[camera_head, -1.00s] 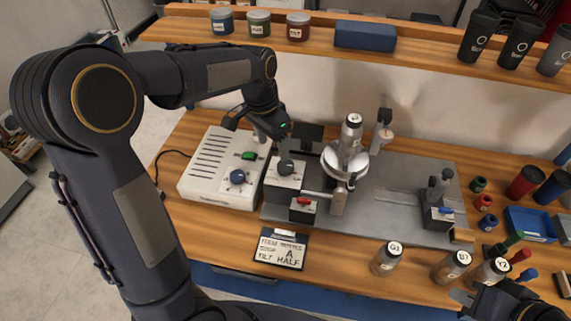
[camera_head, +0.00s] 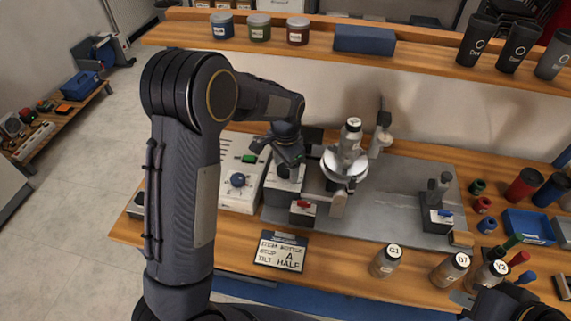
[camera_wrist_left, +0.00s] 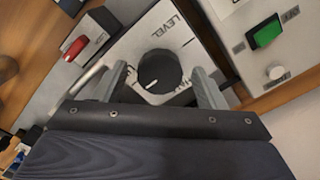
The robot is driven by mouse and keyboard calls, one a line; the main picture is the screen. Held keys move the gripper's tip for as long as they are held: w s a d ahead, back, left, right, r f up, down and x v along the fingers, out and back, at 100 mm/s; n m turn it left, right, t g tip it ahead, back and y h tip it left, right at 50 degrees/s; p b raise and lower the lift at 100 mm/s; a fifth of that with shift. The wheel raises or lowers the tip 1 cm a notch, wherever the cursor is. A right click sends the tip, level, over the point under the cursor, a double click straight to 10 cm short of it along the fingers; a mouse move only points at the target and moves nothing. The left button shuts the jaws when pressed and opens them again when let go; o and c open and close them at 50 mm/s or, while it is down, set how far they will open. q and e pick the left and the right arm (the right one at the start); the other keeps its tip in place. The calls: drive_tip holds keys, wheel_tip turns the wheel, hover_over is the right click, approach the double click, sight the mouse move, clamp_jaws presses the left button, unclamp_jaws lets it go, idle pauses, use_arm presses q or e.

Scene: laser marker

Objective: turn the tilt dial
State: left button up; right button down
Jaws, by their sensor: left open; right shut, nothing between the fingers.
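The tilt dial (camera_wrist_left: 160,72) is a round black knob with a white pointer mark, on a pale plate printed "LEVEL". In the left wrist view it sits between the two fingers of my open left gripper (camera_wrist_left: 162,80), with a gap visible on its right side. In the head view my left gripper (camera_head: 288,160) is over the grey dial box (camera_head: 281,196) and hides most of the dial. I cannot tell whether the fingers touch it. My right gripper (camera_head: 482,300) is shut and empty at the lower right, partly cut off.
A white control unit (camera_head: 238,200) with a green switch (camera_head: 249,159) and blue knob stands left of the dial box. A red switch (camera_head: 303,204) is in front. A bottle (camera_head: 351,138) stands on the tilting holder to the right. A sign (camera_head: 281,251) lies in front.

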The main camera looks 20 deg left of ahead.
use_arm(q)
drive_tip(key=c, duration=1)
drive_tip(key=shift+n, duration=0.4)
drive_tip(key=n+b, duration=0.1)
drive_tip(key=n, duration=0.7)
drive_tip(key=shift+n, duration=0.3)
drive_tip(key=n, duration=0.4)
drive_tip(key=shift+r, duration=0.1)
drive_tip(key=shift+n, duration=2.1)
